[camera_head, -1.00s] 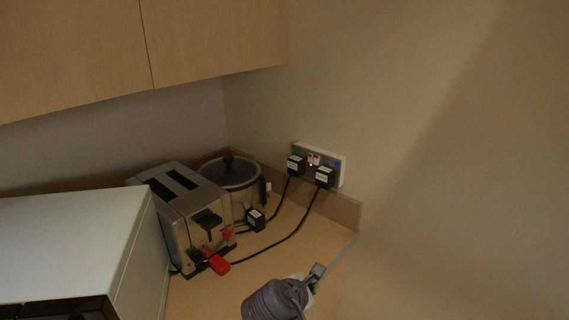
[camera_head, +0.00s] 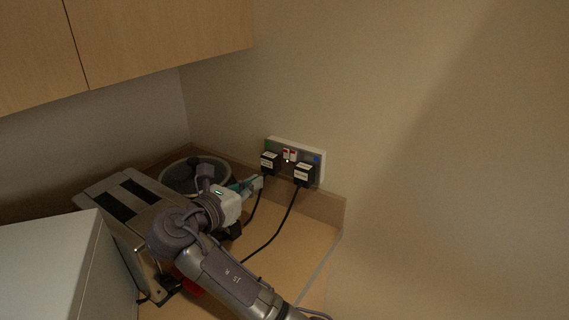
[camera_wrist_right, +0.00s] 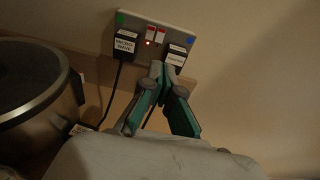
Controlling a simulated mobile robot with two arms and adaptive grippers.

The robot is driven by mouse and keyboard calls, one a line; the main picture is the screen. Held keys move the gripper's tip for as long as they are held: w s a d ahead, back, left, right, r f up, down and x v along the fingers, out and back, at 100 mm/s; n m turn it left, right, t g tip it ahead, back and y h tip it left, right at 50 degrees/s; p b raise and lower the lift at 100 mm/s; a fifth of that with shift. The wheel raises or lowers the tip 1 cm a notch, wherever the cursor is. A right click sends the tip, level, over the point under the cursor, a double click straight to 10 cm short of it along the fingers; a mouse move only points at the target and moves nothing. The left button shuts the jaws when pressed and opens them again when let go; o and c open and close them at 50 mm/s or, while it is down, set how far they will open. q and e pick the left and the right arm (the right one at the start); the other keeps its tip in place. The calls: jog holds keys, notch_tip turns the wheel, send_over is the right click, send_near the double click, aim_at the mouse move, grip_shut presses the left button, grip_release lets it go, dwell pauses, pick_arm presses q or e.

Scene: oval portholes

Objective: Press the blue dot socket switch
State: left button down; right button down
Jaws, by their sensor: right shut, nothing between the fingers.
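A white double socket (camera_head: 309,152) is on the wall; it also shows in the wrist view (camera_wrist_right: 172,22). A blue dot (camera_wrist_right: 190,40) marks its right end and a green dot (camera_wrist_right: 120,18) its left end. Two small red-and-white switches sit side by side between them, the right switch (camera_wrist_right: 161,34) nearer the blue dot. A small light glows below the left switch (camera_wrist_right: 151,32). My right gripper (camera_head: 259,183) is shut and empty. In the wrist view its tips (camera_wrist_right: 157,70) are below the switches, appearing apart from the socket. My left gripper is out of view.
Black plugs fill both outlets, left (camera_wrist_right: 127,45) and right (camera_wrist_right: 175,57), with cables hanging down. A toaster (camera_head: 130,205) and a round pot (camera_head: 190,172) stand left of the socket. Cupboards (camera_head: 160,40) hang above. The wall right of the socket is bare.

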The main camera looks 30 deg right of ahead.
aim_at(292, 159)
jog(key=p+x, duration=0.3)
jog(key=x, duration=1.1)
jog(key=shift+w, duration=0.2)
jog(key=shift+f, duration=0.1)
jog(key=shift+w+d+f+h, duration=0.1)
jog(key=shift+d+f+h, duration=0.1)
jog(key=shift+h, duration=0.1)
jog(key=shift+d+f+t+h, duration=0.1)
jog(key=shift+d+t+h, duration=0.05)
jog(key=shift+t+h, duration=0.35)
jog(key=shift+h, duration=0.3)
